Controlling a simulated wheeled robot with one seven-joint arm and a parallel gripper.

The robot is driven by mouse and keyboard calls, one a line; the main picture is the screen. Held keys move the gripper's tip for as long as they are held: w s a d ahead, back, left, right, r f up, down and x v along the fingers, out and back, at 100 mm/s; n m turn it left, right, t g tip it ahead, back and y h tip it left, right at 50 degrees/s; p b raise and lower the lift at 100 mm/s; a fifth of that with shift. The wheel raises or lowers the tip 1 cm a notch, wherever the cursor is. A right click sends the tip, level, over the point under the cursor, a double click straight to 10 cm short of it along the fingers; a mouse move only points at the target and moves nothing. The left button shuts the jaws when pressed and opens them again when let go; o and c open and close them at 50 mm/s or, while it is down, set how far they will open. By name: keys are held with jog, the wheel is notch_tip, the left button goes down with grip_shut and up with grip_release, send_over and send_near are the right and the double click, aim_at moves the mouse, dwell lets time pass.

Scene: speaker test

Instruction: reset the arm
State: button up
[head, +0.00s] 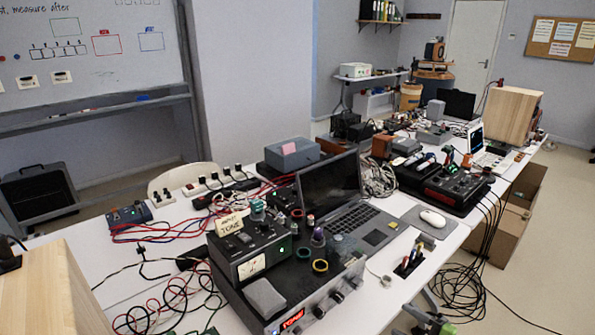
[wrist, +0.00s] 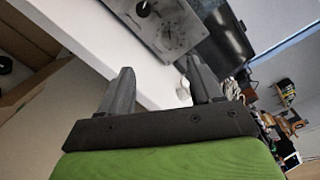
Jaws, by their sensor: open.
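My gripper (wrist: 160,72) shows in the wrist view with its two dark grey fingers apart and nothing between them. Its green body fills the bottom of that view. Beyond the fingers are the edge of a white table (wrist: 100,38) and the corner of a grey device with a dial. In the head view a green part of my arm shows at the bottom edge, right of centre, beside the table's front edge; the fingers cannot be made out clearly there.
The table holds an amplifier (head: 297,310) with a meter box (head: 250,255) on it, a laptop (head: 330,190), a black mixer (head: 445,185) and a mouse (head: 432,218). Cables hang off the front edge to the floor. Cardboard boxes (head: 500,235) stand below. Floor at right is clear.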

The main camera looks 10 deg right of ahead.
jog(key=s+a+r+n+g+h+p, duration=0.2)
jog(key=s+a+r+n+g+h, duration=0.1)
jog(key=a+r+n+g, duration=0.45)
jog(key=s+a+r+n+g+h+p, duration=0.2)
jog(key=s+a+r+n+g+h, duration=0.15)
jog(key=a+r+n, duration=0.4)
jog(key=s+a+r+n+t+h+p, duration=0.2)
jog(key=s+a+r+t+h+p, duration=0.1)
jog(key=s+r, duration=1.3)
jog(key=shift+s+a+h, duration=0.25)
jog(key=shift+s+h, duration=0.3)
jog(key=shift+r, duration=0.1)
